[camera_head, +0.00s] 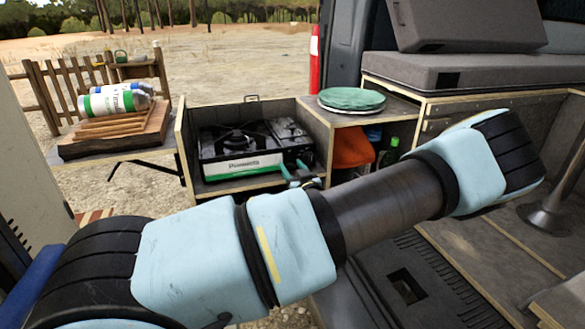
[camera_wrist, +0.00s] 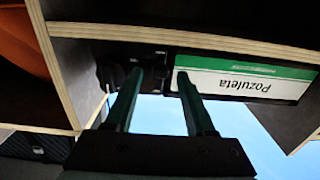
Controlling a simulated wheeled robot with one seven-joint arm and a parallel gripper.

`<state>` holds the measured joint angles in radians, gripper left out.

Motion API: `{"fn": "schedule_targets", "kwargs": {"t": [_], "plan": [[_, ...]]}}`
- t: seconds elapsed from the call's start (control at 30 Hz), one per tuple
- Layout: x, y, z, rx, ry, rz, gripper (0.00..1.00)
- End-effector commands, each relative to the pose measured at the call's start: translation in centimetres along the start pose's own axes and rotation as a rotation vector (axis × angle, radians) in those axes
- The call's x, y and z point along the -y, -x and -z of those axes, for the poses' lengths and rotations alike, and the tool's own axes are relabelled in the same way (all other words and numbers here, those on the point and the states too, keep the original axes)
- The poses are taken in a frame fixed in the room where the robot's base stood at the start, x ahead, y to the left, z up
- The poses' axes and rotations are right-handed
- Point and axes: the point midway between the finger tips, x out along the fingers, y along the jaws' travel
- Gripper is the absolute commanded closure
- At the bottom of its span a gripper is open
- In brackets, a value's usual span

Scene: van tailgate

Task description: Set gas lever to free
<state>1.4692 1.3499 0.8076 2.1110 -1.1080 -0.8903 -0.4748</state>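A portable gas stove (camera_head: 240,165) sits in an open wooden box, with a white and green front label. In the wrist view the stove (camera_wrist: 250,78) appears upside down, its label reading "Pozuleta". Its black control end (camera_wrist: 112,72) is left of the label there. The gas lever itself cannot be made out clearly. My gripper (camera_wrist: 160,76) is open, its two green fingers spread and pointing at the stove front, near the border between control end and label. Nothing shows between the fingers. In the head view my gripper (camera_head: 298,175) is partly hidden behind my arm.
The wooden box wall (camera_head: 317,135) stands close beside the stove's right end. Right of it, a shelf holds green plates (camera_head: 351,99), with an orange item (camera_head: 351,147) and bottles below. A side table (camera_head: 115,145) with bottles stands left.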

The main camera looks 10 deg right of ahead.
Motion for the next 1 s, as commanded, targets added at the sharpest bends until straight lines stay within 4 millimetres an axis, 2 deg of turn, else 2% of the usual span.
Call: {"fn": "schedule_targets", "kwargs": {"t": [0.07, 0.5, 1.0], "plan": [[-0.01, 0.02, 0.0, 0.0, 0.0, 0.0, 0.53], [0.0, 0.05, 0.0, 0.001, 0.0, 0.0, 1.0], [0.0, 0.06, -0.01, 0.001, 0.0, 0.0, 1.0]]}}
